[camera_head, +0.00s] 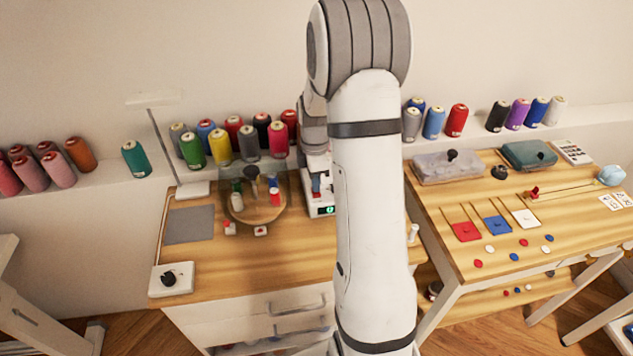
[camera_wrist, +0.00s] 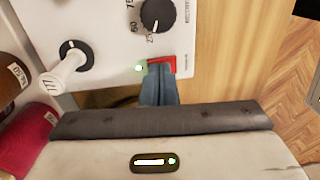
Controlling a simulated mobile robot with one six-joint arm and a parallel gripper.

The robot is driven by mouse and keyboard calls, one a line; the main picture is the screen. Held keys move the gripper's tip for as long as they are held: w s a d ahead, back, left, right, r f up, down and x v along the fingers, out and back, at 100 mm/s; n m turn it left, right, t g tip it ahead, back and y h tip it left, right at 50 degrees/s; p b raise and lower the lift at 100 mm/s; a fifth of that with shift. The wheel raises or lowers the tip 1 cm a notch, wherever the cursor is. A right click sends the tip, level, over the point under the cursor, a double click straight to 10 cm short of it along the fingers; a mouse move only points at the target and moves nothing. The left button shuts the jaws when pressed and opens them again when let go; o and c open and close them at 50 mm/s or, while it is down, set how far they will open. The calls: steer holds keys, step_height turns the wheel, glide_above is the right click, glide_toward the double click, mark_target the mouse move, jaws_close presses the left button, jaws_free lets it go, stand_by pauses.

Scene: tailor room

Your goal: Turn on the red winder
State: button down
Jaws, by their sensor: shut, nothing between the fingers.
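The winder is a white machine on the wooden table, partly hidden by my arm in the head view (camera_head: 318,208). In the wrist view its white panel (camera_wrist: 112,28) fills the upper left. The panel has a black dial (camera_wrist: 157,14) with numbers, a white-handled lever (camera_wrist: 66,72) and a red switch (camera_wrist: 167,63) at its edge. A small green light (camera_wrist: 139,68) glows beside the switch. My gripper (camera_wrist: 159,70) is shut and empty, its tips at the red switch and covering part of it; contact is hard to tell.
A white box with a black knob (camera_head: 172,280) is at the table's front left corner. Several thread cones line the back ledge. A second table (camera_head: 480,265) stands to the right.

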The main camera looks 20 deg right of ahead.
mark_target(317, 195)
steer(key=shift+r, duration=0.1)
step_height(317, 195, up, 14)
steer(key=s+p, duration=0.1)
steer(key=shift+s+a+p, duration=0.2)
steer(key=shift+s+p, duration=0.1)
steer(key=shift+p, duration=0.05)
stand_by(0.3)
